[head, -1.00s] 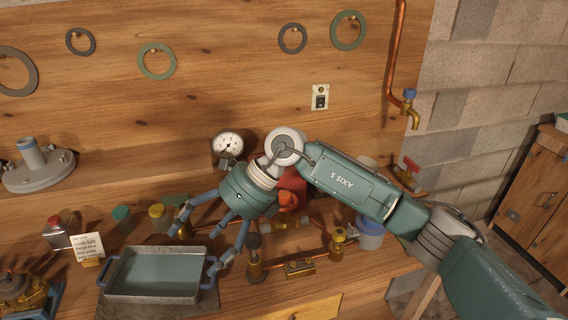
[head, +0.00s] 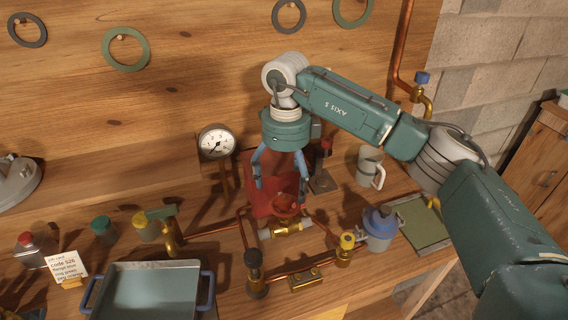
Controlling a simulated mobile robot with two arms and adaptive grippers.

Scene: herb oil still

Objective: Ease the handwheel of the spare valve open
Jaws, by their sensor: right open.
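A brass valve (head: 286,229) with a red round handwheel (head: 286,203) sits in the copper pipe run on the bench. I take it for the spare valve; no label on it is readable. My right gripper (head: 281,185) points down just above the handwheel, its blue fingers spread and empty. The fingertips look close to the wheel, but I cannot tell whether they touch it. My left gripper is not in view.
A pressure gauge (head: 216,143) stands behind left. A metal tray (head: 150,266) lies front left, a blue-lidded pot (head: 380,228) right, a grey mug (head: 370,168) behind.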

